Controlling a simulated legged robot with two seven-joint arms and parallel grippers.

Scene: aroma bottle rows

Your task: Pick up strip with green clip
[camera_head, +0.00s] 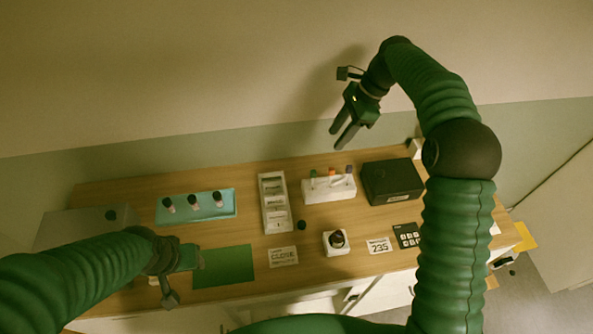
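A white holder (327,190) stands at the back middle of the wooden table, with strips upright in it. A small green clip (313,173) tops the leftmost strip; an orange-red clip (332,171) and a bluish clip (349,169) sit to its right. The strip below the green clip is too small to make out clearly. My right gripper (337,139) is above the back of the table, higher in the picture than the holder and apart from it. Its two fingers are spread with nothing between them. My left gripper (198,258) is low at the left; its fingers are hardly distinguishable.
A teal tray (230,207) with several dark-capped bottles lies at the back left. A white compartment rack (274,203) and black box (392,181) flank the holder. In front are a green mat (230,266), a white block with a dark knob (336,242) and cards.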

